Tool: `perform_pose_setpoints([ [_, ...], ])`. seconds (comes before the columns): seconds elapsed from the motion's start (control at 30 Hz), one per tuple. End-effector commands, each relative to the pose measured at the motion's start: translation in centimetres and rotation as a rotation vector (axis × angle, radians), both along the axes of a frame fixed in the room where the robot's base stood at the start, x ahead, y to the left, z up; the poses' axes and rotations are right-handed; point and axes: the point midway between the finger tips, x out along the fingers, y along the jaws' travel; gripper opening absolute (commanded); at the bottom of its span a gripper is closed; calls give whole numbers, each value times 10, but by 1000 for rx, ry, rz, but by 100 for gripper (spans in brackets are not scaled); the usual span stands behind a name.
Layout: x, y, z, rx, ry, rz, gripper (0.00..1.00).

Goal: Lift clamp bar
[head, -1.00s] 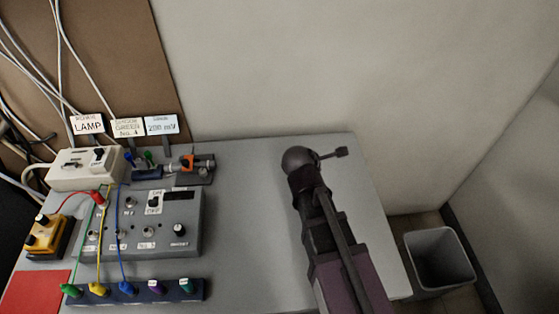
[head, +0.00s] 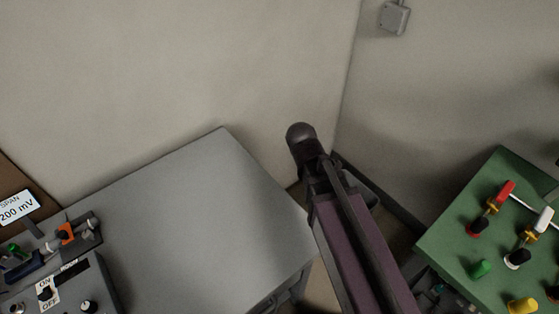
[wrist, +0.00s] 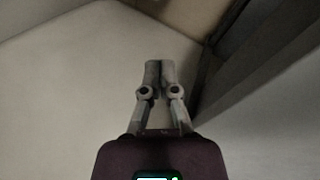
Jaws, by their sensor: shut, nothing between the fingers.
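No part can be surely told as the clamp bar. On the grey table at the left of the head view, a small fixture with an orange block (head: 66,233) sits on a dark base. On the green surface at the right, a red-ended lever (head: 504,192) and a white-ended lever (head: 543,220) stand on brass-coloured posts. My gripper (wrist: 160,65) is shut and empty in the wrist view, with pale plain surfaces beyond it and none of these parts near it. In the head view my arm reaches up the middle, and its fingers cannot be made out.
The grey table (head: 207,205) has a wide bare top, with a grey control box (head: 62,290) at its left. The green surface (head: 452,237) also holds green and yellow knobs. A gap lies between the two. Walls close off the back, with a grey wall box (head: 394,17) high up.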

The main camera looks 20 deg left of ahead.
Motion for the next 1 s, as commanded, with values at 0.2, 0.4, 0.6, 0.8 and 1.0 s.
perform_pose_setpoints([
  [0.2, 12, -66, -5, 71, 58, -277, 0],
  [0.4, 16, -122, -8, 134, 105, -526, 0],
  [0.6, 14, -174, -11, 195, 150, -774, 0],
  [0.8, 7, -225, -13, 253, 191, -1022, 0],
  [1.0, -4, -266, -14, 302, 228, -1239, 0],
])
